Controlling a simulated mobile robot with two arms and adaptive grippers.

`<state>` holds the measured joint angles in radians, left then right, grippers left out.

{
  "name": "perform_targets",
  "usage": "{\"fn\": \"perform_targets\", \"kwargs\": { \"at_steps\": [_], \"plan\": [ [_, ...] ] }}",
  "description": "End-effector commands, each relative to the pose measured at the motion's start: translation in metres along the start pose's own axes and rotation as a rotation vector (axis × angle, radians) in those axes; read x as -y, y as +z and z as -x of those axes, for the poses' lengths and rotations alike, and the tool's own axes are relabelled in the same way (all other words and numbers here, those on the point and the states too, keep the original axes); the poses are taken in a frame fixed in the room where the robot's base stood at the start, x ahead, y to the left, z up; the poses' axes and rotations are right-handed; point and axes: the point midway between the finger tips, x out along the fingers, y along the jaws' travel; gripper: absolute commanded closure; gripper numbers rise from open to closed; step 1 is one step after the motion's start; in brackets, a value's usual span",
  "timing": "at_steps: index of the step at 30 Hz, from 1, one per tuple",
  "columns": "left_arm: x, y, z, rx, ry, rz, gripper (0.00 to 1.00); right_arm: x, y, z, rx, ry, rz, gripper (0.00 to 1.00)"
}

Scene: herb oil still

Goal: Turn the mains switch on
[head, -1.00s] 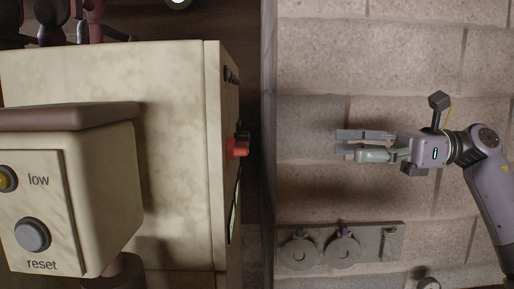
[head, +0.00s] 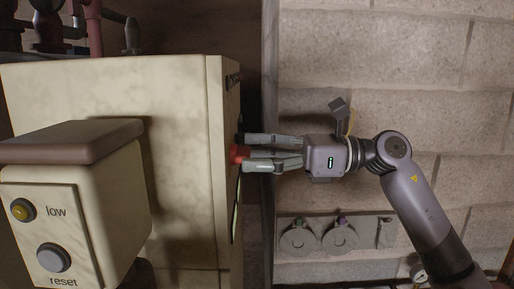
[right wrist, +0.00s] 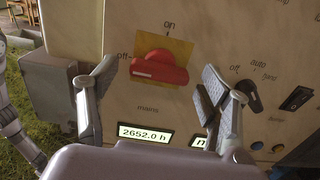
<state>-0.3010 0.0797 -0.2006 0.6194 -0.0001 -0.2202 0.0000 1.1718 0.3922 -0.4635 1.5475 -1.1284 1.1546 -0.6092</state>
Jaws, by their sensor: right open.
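The mains switch is a red rotary knob (right wrist: 160,68) on a yellow plate (right wrist: 177,46) in the right wrist view. "On" is printed above it, "off" to its left, "mains" below. Its handle lies roughly crosswise, with its left end towards "off". In the head view the red knob (head: 236,154) sticks out from the cabinet's right side, partly hidden by fingers. My right gripper (head: 252,151) comes in from the right, its fingertips close to the knob. In the right wrist view its open fingers (right wrist: 157,78) stand either side of the knob, with gaps showing.
A black selector (right wrist: 253,97) marked "off" and "auto" sits just right of the right finger. A lit display (right wrist: 145,133) lies below the switch. In the head view, the cream cabinet (head: 180,110) fills the left, with a box bearing a reset button (head: 54,257) in front.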

Motion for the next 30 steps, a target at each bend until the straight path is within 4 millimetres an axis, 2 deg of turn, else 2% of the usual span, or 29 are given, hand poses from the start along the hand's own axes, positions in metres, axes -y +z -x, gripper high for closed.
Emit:
{"fn": "perform_targets", "kwargs": {
  "at_steps": [7, 27, 30],
  "plan": [
    [0.0008, -0.0001, -0.0001, 0.0, -0.001, 0.0, 0.58, 0.0, -0.0005, -0.0006, 0.0, 0.0, 0.0, 0.28],
    [0.001, -0.0009, 0.0, -0.001, -0.001, 0.0, 0.58, 0.0002, -0.0002, -0.0001, 0.0, -0.001, 0.0, 0.73],
    [0.001, -0.001, 0.0, -0.002, -0.001, 0.0, 0.58, 0.0002, -0.0002, 0.0, 0.0, -0.001, -0.001, 0.76]
  ]
}}
